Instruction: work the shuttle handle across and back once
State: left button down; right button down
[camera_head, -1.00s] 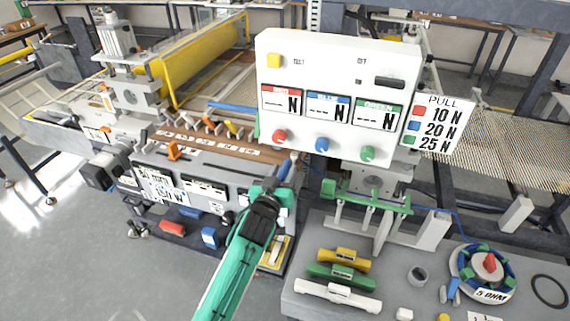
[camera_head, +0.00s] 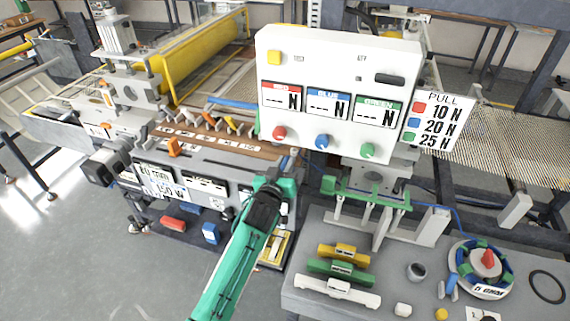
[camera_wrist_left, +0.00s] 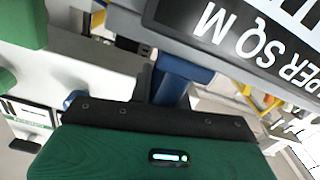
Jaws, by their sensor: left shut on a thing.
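My left gripper (camera_head: 277,181) is at the right end of the grey machine front, below the white force panel. In the left wrist view, a blue post-like part (camera_wrist_left: 182,78) stands just beyond my dark green gripper body, under a black "PER SQ M" sign. I take this blue part to be the shuttle handle; my left gripper is shut on it. The jaw tips and the grip itself are hidden by my own wrist in the head view. My right gripper is not in view.
The white panel (camera_head: 340,130) with red, blue and green knobs stands close behind my gripper.

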pick_arm(q)
jog(key=shift+w+a+r, duration=0.1)
jog(key=shift+w+a, duration=0.1)
jog(key=shift+a, duration=0.35)
jog(key=w+a, duration=0.1)
jog(key=a, duration=0.2)
jog(key=w+a+p, duration=0.1)
jog(key=a, duration=0.3)
jog(key=w+a, duration=0.1)
jog(key=a, duration=0.3)
jog(key=shift+w, duration=0.3)
jog(key=w+a, duration=0.1)
jog(key=a, duration=0.2)
jog(key=w+a, duration=0.1)
jog(key=a, duration=0.3)
jog(key=w+a+b, duration=0.1)
jog(key=a, duration=0.3)
jog(key=shift+w+a+r, duration=0.1)
jog(key=shift+w+a, duration=0.1)
jog(key=shift+w, duration=0.15)
jog(key=c, duration=1.6)
grip_release()
jog(key=shift+o, duration=1.2)
jog(key=shift+a, duration=0.15)
